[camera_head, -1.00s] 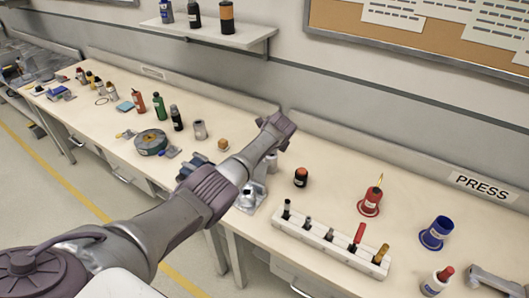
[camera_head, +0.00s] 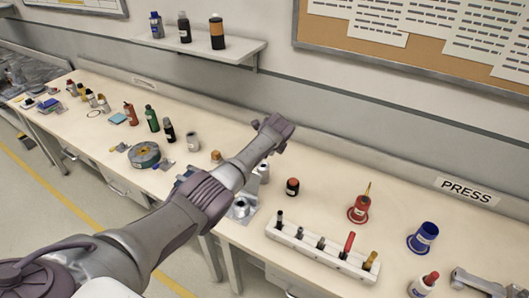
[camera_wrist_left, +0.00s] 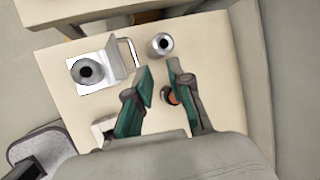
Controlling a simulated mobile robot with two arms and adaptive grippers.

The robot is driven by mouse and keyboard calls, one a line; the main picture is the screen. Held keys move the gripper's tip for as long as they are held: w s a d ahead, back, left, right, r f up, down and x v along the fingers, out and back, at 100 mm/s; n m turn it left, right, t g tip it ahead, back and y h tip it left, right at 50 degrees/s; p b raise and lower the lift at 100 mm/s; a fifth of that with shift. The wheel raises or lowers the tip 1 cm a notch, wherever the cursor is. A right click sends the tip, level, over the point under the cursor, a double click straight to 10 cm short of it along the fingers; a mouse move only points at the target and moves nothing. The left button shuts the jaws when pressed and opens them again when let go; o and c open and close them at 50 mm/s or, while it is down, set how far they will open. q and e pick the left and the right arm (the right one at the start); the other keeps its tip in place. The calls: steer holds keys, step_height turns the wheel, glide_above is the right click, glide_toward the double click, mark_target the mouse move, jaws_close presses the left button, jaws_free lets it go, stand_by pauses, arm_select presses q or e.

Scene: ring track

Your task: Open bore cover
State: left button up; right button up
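A metal fixture (camera_head: 241,208) stands near the bench's front edge, partly hidden by my left arm in the head view. In the left wrist view it shows a pale base (camera_wrist_left: 94,88) with a round grey collar (camera_wrist_left: 87,71) that has a dark centre. A grey plate-like piece (camera_wrist_left: 117,58) with a thin frame stands to the collar's right. I cannot tell whether this piece is the bore cover. My left gripper (camera_wrist_left: 160,76) is open and empty, right of the fixture and apart from it. Its fingers are not clear in the head view. My right gripper is not in view.
A silver cylinder (camera_wrist_left: 162,44) and a dark bottle with an orange part (camera_wrist_left: 171,97) stand near the left gripper. A white rack (camera_head: 320,254) with several tools, a red holder (camera_head: 357,212) and a blue cup (camera_head: 423,237) stand to the right.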

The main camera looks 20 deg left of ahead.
arm_select(q)
steer(key=shift+d+r, duration=0.25)
steer(key=shift+r, duration=0.25)
steer(key=shift+d+r, duration=0.2)
steer(key=shift+r, duration=0.3)
steer(key=v, duration=1.2)
